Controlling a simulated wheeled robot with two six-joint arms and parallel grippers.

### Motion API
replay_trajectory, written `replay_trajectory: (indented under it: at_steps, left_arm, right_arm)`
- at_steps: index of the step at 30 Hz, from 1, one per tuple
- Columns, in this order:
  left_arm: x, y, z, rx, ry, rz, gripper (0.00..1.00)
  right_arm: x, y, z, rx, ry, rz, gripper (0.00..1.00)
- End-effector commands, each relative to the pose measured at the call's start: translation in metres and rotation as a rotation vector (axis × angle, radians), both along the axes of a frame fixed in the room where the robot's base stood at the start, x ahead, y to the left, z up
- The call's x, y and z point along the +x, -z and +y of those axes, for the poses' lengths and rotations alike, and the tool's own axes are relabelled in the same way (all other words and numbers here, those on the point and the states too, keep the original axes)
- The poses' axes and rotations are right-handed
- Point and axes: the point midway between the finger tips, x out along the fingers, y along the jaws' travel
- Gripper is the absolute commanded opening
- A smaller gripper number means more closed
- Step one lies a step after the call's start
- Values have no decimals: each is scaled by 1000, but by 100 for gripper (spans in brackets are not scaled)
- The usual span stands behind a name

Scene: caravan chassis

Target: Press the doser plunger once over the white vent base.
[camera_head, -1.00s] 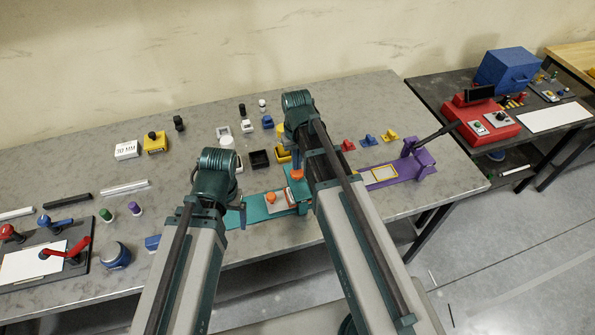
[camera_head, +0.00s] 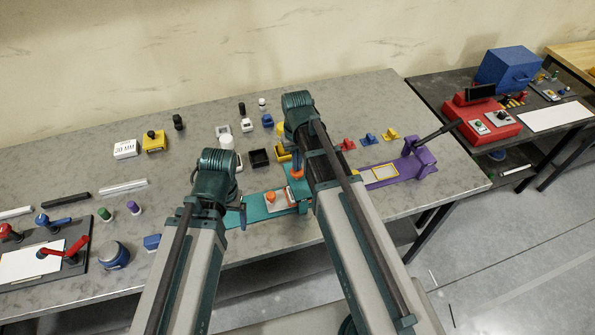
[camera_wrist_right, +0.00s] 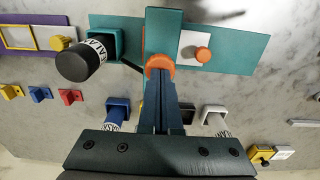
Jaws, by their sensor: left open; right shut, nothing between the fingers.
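The teal doser stand (camera_wrist_right: 165,22) has an orange round plunger top (camera_wrist_right: 160,65), which also shows in the head view (camera_head: 297,173). My right gripper (camera_wrist_right: 160,80) is shut and empty, its fingertips right at the plunger top; I cannot tell whether they touch it. In the head view the right arm hides part of the stand. A white square piece (camera_wrist_right: 188,42) with an orange knob (camera_wrist_right: 203,54) lies on the teal base plate beside the column. I take it for the vent base. My left gripper (camera_head: 243,215) is open above the plate's left end, mostly hidden by its wrist.
A teal cup (camera_wrist_right: 104,38) holds a black-capped labelled bottle (camera_wrist_right: 80,62) beside the stand. A purple fixture (camera_head: 419,163) stands to the right. Small blocks and holders stand behind the arms. A lever board (camera_head: 28,262) and a blue round container (camera_head: 115,256) are at left.

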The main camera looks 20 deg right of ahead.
Motion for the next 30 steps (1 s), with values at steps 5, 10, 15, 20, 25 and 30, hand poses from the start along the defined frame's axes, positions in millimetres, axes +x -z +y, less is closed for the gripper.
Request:
replay_trajectory:
  at_steps: [5, 10, 15, 20, 25, 30]
  left_arm:
    - [0, 7, 0, 0, 1, 0, 87]
    - [0, 12, 0, 1, 3, 0, 87]
    - [0, 16, 0, 1, 3, 0, 87]
    - [0, 21, 0, 1, 4, 0, 87]
    - [0, 21, 0, 1, 4, 0, 87]
    - [0, 21, 0, 1, 5, 0, 87]
  right_arm:
    - [0, 7, 0, 0, 0, 0, 0]
    - [0, 12, 0, 0, 0, 0, 0]
    - [0, 16, 0, 0, 0, 0, 0]
    - [0, 21, 0, 0, 0, 0, 0]
    - [0, 21, 0, 0, 0, 0, 0]
    - [0, 21, 0, 0, 0, 0, 0]
